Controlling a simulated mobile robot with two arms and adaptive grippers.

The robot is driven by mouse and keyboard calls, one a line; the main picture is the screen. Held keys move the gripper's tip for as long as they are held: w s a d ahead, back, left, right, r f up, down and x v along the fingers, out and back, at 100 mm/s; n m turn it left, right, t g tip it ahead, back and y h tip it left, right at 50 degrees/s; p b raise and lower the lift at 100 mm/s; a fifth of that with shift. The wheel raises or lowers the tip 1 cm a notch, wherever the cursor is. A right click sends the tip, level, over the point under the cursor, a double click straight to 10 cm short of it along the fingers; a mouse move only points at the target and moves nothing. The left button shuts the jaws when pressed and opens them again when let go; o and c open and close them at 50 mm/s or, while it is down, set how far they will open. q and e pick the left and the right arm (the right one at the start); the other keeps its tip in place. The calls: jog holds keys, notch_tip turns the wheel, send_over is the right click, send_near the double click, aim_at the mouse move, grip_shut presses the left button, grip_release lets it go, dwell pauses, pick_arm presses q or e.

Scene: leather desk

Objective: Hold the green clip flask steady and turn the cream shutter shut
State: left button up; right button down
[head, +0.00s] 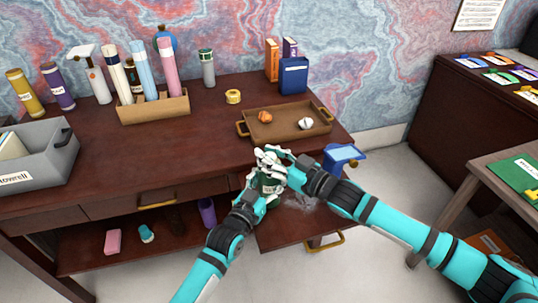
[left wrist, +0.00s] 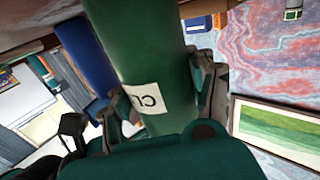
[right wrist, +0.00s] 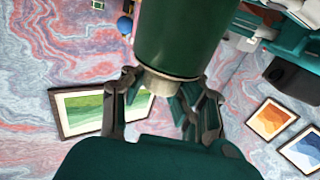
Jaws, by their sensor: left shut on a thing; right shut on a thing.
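The green clip flask (head: 268,186) is held up over the front of the desk, at the right end. My left gripper (head: 258,190) is shut on its body. In the left wrist view the green body (left wrist: 135,40) with a white label (left wrist: 148,98) sits between the fingers. My right gripper (head: 278,160) is at the flask's top end. In the right wrist view the cream shutter (right wrist: 167,87) shows at the end of the green body, between the right fingers, which are shut on it. The grippers partly hide the flask in the head view.
A brown tray (head: 265,132) with an orange piece (head: 265,117) and a white piece (head: 306,123) lies behind the grippers. A blue object (head: 343,153) is near the right arm. A wooden rack (head: 155,108) of bottles and a grey bin (head: 50,160) stand left.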

jog(key=shift+s+a+r, duration=0.1)
jog(key=shift+s+a, duration=0.1)
dwell(0.5)
jog(key=shift+s+a+m+t, duration=0.1)
jog(key=shift+m+t, duration=0.2)
jog(key=shift+m+t+h, duration=1.1)
jog(key=shift+t+h, duration=0.1)
jog(key=shift+h, duration=0.2)
jog(key=shift+d+m+t+h, duration=0.3)
jog(key=shift+m+h, duration=0.1)
jog(key=shift+h, duration=0.3)
jog(key=shift+w+d, duration=0.25)
jog(key=c, duration=0.9)
grip_release()
jog(key=shift+c, duration=0.2)
